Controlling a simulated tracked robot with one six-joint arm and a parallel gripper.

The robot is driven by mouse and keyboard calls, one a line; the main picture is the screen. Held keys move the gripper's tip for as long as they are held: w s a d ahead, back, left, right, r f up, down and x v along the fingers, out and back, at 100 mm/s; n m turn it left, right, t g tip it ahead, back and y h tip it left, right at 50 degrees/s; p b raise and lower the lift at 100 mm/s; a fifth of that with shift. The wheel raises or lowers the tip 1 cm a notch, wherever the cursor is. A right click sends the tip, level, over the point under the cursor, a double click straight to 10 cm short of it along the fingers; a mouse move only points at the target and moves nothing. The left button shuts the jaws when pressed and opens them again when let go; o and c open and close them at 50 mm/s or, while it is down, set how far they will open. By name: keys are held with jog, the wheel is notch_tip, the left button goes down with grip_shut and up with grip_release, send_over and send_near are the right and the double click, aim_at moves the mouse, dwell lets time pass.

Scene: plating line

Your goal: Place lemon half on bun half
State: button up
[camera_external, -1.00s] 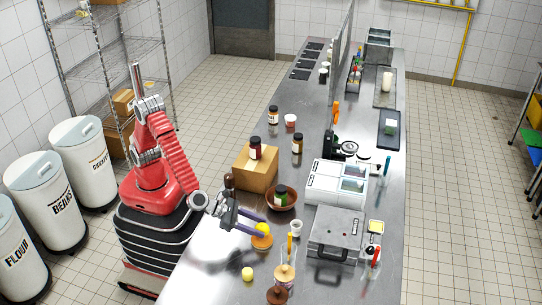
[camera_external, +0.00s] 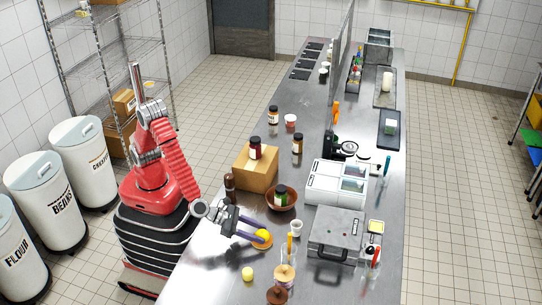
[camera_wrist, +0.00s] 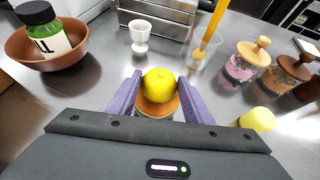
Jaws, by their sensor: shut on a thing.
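The lemon half (camera_wrist: 158,83) is bright yellow and sits between the two purple fingers of my gripper (camera_wrist: 159,90) in the wrist view. My gripper is shut on it. The bun half (camera_wrist: 158,106) is brown-orange and lies directly below the lemon half, partly hidden by it. The lemon half looks to be touching or very close over the bun's top; I cannot tell which. In the external view, my gripper (camera_external: 259,237) holds the lemon half (camera_external: 263,234) low over the bun half (camera_external: 261,243) on the steel counter.
A pale yellow rounded thing (camera_wrist: 257,119) lies to the right. A white cup (camera_wrist: 140,37) stands behind. A brown bowl (camera_wrist: 75,58) with a jar is at left. A glass with an orange utensil (camera_wrist: 203,55) and wooden-lidded jars (camera_wrist: 250,62) stand at back right.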

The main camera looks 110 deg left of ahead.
jog(key=o, duration=1.1)
jog(key=shift+c, duration=0.2)
jog(key=v, duration=1.2)
jog(key=shift+r, duration=0.1)
